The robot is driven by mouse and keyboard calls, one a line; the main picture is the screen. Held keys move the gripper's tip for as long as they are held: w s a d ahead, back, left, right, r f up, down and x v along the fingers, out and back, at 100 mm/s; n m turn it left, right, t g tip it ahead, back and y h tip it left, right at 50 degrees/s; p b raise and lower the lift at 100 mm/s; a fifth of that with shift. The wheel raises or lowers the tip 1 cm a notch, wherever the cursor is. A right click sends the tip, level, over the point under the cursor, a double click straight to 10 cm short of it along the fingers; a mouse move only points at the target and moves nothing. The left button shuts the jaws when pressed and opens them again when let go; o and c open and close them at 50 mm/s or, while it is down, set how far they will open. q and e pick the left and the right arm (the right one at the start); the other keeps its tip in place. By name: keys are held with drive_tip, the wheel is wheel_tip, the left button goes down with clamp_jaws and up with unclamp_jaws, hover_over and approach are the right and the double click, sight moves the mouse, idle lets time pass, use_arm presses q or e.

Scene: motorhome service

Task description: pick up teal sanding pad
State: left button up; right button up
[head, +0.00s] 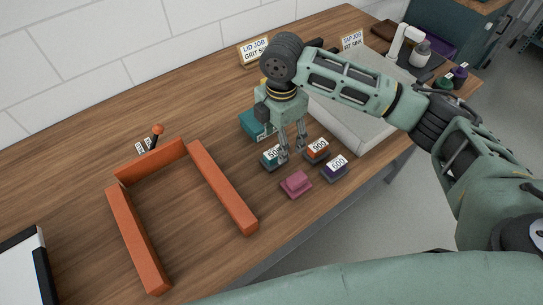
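The teal sanding pad (269,165) sits on the wooden workbench, with a white label on top whose number is partly hidden. My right gripper (292,152) points down from above, its two fingers apart with nothing visible between them. One fingertip overlaps the pad's right edge in the head view; I cannot tell whether it touches. An orange pad labelled 900 (317,156) and a dark purple pad labelled 600 (335,174) lie to the right. A plain pink pad (296,184) lies in front. My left gripper is out of view.
A larger teal object (251,123) stands behind the gripper, partly hidden. An orange three-sided frame (222,190) lies to the left. A pale slab (352,137) lies to the right, under my arm. The bench's front edge is close to the pads.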

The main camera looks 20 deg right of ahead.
sight(275, 151)
drive_tip(key=shift+w+f, duration=0.4)
drive_tip(key=shift+f, duration=0.35)
drive_tip(key=shift+w+f, duration=0.25)
drive_tip(key=shift+f, duration=0.45)
drive_tip(key=shift+s+a+f+p, duration=0.15)
drive_tip(key=shift+f+p, duration=0.15)
drive_tip(key=shift+f, duration=0.35)
drive_tip(key=f, duration=0.1)
drive_tip(key=f+p, duration=0.1)
drive_tip(key=f, duration=0.3)
drive_tip(key=shift+w+a, duration=0.2)
drive_tip(key=shift+a, duration=0.05)
drive_tip(key=shift+c, duration=0.6)
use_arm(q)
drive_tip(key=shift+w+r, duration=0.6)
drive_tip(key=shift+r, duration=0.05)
use_arm(e)
drive_tip(key=c, duration=1.1)
drive_tip(key=shift+r, duration=0.1)
